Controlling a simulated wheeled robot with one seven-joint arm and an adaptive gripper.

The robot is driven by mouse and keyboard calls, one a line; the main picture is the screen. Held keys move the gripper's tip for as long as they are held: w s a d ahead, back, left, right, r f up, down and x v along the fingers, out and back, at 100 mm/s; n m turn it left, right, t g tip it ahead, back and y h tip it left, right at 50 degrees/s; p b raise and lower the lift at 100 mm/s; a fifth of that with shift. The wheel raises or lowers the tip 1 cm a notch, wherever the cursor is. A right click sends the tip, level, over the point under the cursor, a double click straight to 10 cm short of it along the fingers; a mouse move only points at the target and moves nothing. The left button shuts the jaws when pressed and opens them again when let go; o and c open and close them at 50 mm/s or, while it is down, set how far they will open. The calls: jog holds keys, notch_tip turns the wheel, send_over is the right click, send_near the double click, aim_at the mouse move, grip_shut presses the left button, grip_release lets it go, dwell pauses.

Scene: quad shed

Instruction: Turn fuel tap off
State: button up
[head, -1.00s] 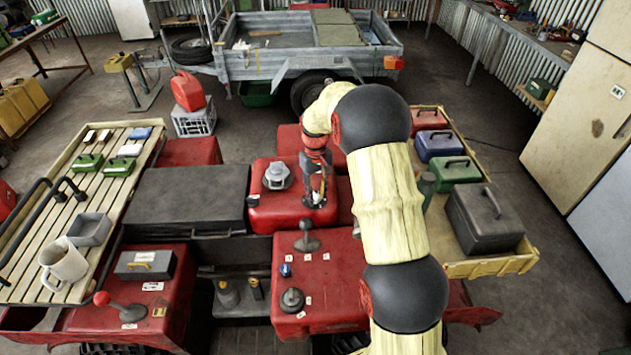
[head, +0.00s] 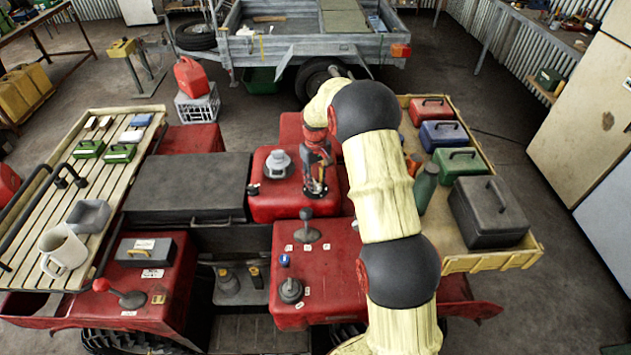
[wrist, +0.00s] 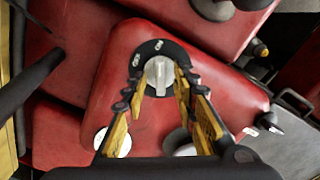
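The fuel tap (wrist: 159,76) is a light grey knob with a raised bar on a black dial plate with small pale labels. It sits on a red tank (wrist: 115,75). In the wrist view the bar runs nearly up and down the picture. My gripper (wrist: 161,88) is open, with its yellow-padded fingers on either side of the knob. I cannot tell whether they touch it. In the head view my gripper (head: 316,190) points down over the right part of the red tank (head: 268,208) and hides most of the tap.
A grey filler cap (head: 279,163) stands on the tank left of my gripper. A lever (head: 307,225) rises from the red panel in front. A green bottle (head: 426,188) and toolboxes (head: 487,212) stand on the right rack. A black seat (head: 188,187) lies to the left.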

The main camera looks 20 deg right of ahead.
jog(key=c, duration=0.3)
jog(key=c, duration=0.4)
grip_shut()
